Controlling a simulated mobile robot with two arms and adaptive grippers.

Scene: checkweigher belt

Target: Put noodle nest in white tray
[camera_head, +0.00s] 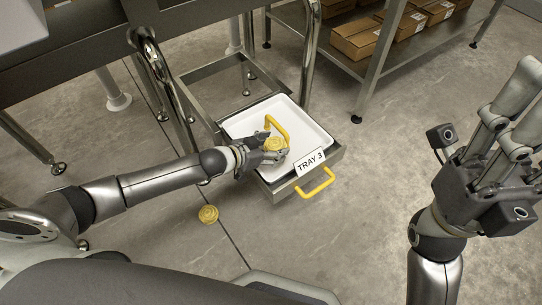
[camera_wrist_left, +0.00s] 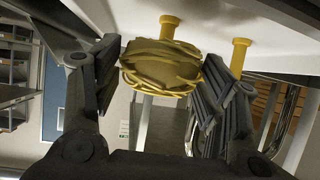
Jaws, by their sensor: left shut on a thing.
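A yellow noodle nest (camera_head: 274,144) is between the fingers of my left gripper (camera_head: 264,154), which is shut on it over the white tray (camera_head: 238,124). The nest (camera_wrist_left: 160,68) also shows in the left wrist view, with a finger on each side. Whether the nest touches the tray floor cannot be told. A yellow handle (camera_head: 281,127) rises from the tray beside the nest.
The tray sits in a metal drawer labelled TRAY 3 (camera_head: 311,162) with a yellow pull handle (camera_head: 315,183) at its front. Chrome tube legs (camera_head: 308,55) stand beside the drawer. A rack with cardboard boxes (camera_head: 357,40) is behind. The floor at the centre right is clear.

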